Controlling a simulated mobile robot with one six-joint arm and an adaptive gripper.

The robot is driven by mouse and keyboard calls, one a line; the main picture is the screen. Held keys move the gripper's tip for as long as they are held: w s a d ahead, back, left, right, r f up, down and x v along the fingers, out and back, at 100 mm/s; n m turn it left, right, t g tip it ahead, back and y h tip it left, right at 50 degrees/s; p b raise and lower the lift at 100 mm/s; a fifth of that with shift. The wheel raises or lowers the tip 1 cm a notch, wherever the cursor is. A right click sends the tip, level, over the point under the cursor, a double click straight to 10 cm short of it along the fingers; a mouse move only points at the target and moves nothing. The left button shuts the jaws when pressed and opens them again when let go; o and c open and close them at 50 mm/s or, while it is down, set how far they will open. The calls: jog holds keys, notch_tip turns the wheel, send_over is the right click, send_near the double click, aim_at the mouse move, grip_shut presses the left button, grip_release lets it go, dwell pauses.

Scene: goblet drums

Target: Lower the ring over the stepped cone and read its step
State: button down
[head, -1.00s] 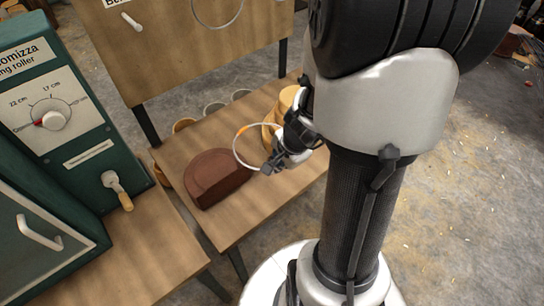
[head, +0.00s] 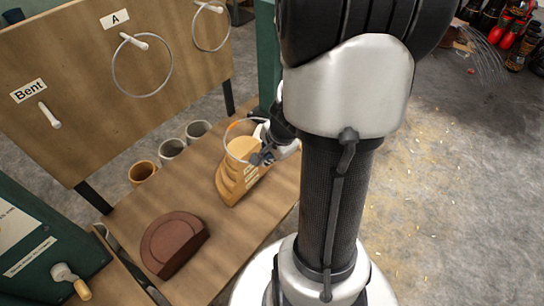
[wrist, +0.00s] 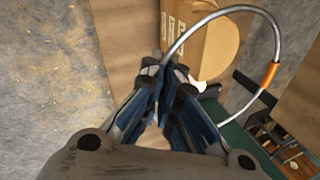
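My gripper (head: 264,156) is shut on a thin pale metal ring (head: 223,145) with an orange mark on its rim. The stepped cone (head: 234,182) is pale wood, with label plates on its steps, standing upright on the bench. In the head view the ring overlaps the cone's top; it looks held at or above the top, and I cannot tell whether it is around it. In the wrist view, the ring (wrist: 240,8) arcs from my fingertips (wrist: 175,72) across part of the cone (wrist: 215,45), whose side sticks out beyond the loop.
A dark red rounded block (head: 172,243) lies on the bench (head: 225,235) left of the cone. Several cups (head: 171,148) stand behind. An upright board (head: 90,85) carries pegs, two hanging rings and the labels "A" and "Bent". A green machine (head: 30,240) is at left.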

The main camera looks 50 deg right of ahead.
jog(key=w+b+x, duration=0.1)
jog(key=b+x, duration=0.3)
jog(key=x, duration=0.4)
jog(key=shift+w+a+r, duration=0.35)
jog(key=shift+w, duration=0.05)
jog(key=shift+f+b, duration=0.2)
jog(key=shift+b, duration=0.25)
dwell(0.7)
jog(key=shift+f+b, duration=1.4)
jog(key=shift+b, duration=0.05)
jog(key=shift+f+g+p, duration=0.9)
jog(key=shift+f+p, duration=0.6)
jog(key=shift+p, duration=2)
jog(key=shift+f+p, duration=0.15)
jog(key=shift+p, duration=1)
jog(key=shift+f+g+y+p, duration=0.3)
jog(key=shift+f+g+p, duration=0.15)
jog(key=shift+p, duration=1.2)
jog(key=shift+w+d+f+p, duration=0.15)
jog(key=shift+f+p, duration=0.15)
jog(key=shift+p, duration=1.7)
